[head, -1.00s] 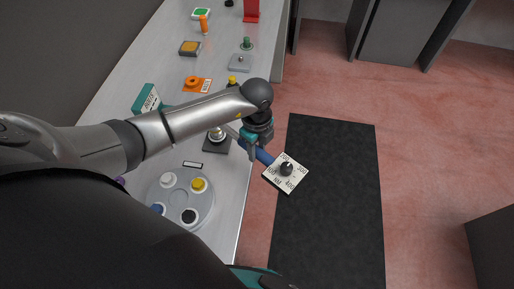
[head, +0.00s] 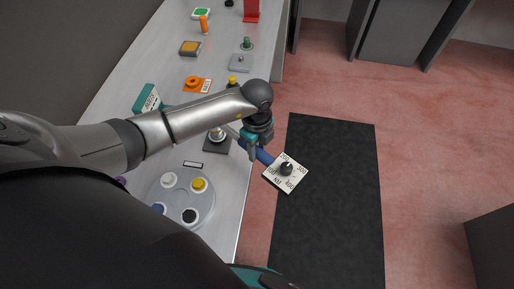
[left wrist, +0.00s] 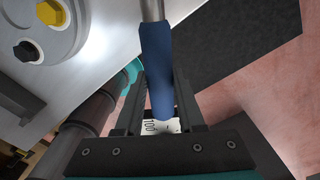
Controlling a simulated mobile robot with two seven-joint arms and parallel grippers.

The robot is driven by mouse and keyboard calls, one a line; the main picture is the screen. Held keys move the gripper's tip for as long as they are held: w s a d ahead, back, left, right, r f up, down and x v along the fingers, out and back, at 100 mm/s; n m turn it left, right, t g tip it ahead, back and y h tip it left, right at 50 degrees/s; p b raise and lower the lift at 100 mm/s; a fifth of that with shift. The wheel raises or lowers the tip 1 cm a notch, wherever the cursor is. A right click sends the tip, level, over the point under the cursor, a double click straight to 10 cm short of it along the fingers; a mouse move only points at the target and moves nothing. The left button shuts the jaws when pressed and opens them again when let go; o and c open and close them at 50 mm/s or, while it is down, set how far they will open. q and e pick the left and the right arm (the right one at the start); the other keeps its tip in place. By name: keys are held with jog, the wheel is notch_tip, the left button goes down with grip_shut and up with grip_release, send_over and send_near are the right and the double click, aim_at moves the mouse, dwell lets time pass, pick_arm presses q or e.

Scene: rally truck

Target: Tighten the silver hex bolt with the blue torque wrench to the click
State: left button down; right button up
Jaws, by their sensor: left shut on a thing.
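The blue torque wrench (head: 264,157) sticks out past the bench's right edge, with a square white dial plate (head: 285,173) and black knob at its outer end. My left gripper (head: 253,143) is shut on its blue handle. In the left wrist view the blue handle (left wrist: 157,70) lies between the two fingers (left wrist: 157,105), with part of the dial behind it. The wrench's silver shaft (head: 231,131) reaches toward a silver bolt (head: 216,135) on a dark square base (head: 217,146). Whether the head is seated on the bolt is hard to tell. My right gripper is out of view.
A round grey tray (head: 180,215) with several coloured caps is near the front of the bench (head: 222,205). An orange part (head: 193,83), a teal box (head: 147,98) and a grey plate (head: 240,62) lie farther back. A black mat (head: 335,200) covers the floor at right.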

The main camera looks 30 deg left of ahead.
pick_arm(q)
jog(key=shift+f+b, duration=0.85)
jog(key=shift+f, duration=0.25)
dwell(0.4)
dwell(0.4)
jog(key=c, duration=1.1)
grip_release()
grip_shut()
jog(key=shift+a, duration=0.1)
